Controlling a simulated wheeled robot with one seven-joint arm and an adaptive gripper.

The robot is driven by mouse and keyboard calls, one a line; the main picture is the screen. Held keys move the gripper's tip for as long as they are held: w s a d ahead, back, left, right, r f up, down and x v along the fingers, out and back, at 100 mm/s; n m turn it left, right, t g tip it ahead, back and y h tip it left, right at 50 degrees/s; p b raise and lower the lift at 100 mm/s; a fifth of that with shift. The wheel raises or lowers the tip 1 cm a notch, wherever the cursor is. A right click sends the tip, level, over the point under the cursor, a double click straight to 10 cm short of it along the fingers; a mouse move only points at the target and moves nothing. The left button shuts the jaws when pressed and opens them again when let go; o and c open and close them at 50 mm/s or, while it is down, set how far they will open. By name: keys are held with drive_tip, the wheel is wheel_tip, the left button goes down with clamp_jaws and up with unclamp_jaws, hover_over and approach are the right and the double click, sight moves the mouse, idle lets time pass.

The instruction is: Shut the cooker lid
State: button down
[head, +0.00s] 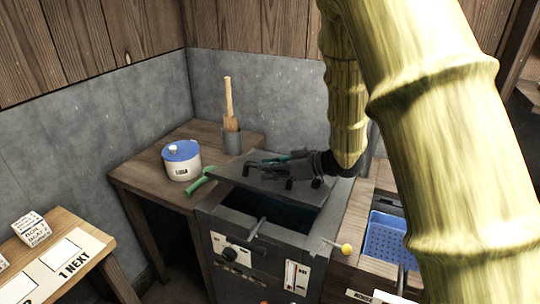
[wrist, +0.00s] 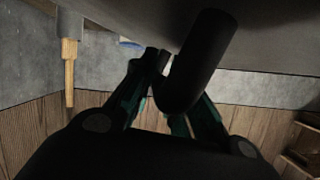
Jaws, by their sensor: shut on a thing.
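The cooker (head: 250,248) is a dark grey box with a dark open cavity (head: 265,210) on top. Its flat grey lid (head: 318,193) stands partly open, tilted above the back of the cavity. My gripper (head: 278,168) is over the lid's upper face, shut on the lid handle. In the wrist view the dark, rounded handle (wrist: 205,55) passes between the teal-edged fingers of my gripper (wrist: 168,80) and hides part of one. The lid's grey surface (wrist: 275,30) fills the top of that view.
A white pot with a blue lid (head: 181,160), a green-handled object (head: 200,186) and a grey holder with a wooden tool (head: 231,138) are on the wooden table left of the cooker. A blue basket (head: 385,238) is at right. A yellow-ended lever (head: 346,249) projects at the cooker's front right.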

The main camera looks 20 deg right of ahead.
sight(301, 204)
wheel_tip(301, 204, down, 10)
drive_tip(key=s+a+n+t+b, duration=0.1)
drive_tip(key=s+a+b, duration=0.1)
drive_tip(key=b, duration=0.2)
drive_tip(key=shift+s+n+h, duration=0.3)
drive_tip(key=shift+s, duration=0.05)
drive_tip(key=shift+s+a+f, duration=0.1)
drive_tip(key=shift+f, duration=0.15)
drive_tip(key=c, duration=1.4)
unclamp_jaws()
drive_tip(key=shift+r, duration=0.1)
drive_tip(key=v, duration=1.1)
drive_tip(key=shift+s+d+r, duration=0.1)
drive_tip(key=shift+d+r, duration=0.15)
drive_tip(key=shift+d, duration=0.1)
